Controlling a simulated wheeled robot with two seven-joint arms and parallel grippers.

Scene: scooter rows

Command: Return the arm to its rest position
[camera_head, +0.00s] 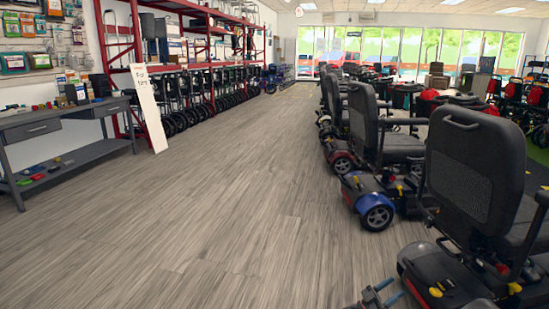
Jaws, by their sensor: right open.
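My right gripper (388,292) shows at the bottom edge, right of centre, with only its tip end in the picture. It is open, with nothing seen between its fingers. It appears just left of the nearest scooter (445,285), and I cannot tell the gap between them. The rest of the right arm is mostly cut off by the frame. My left gripper is not in view.
A row of scooters runs up the right side, including one with a blue fender (362,200). A grey workbench (60,122) stands at left, beside a white leaning board (148,108) and a red rack (185,8). The wooden floor (220,190) between is clear.

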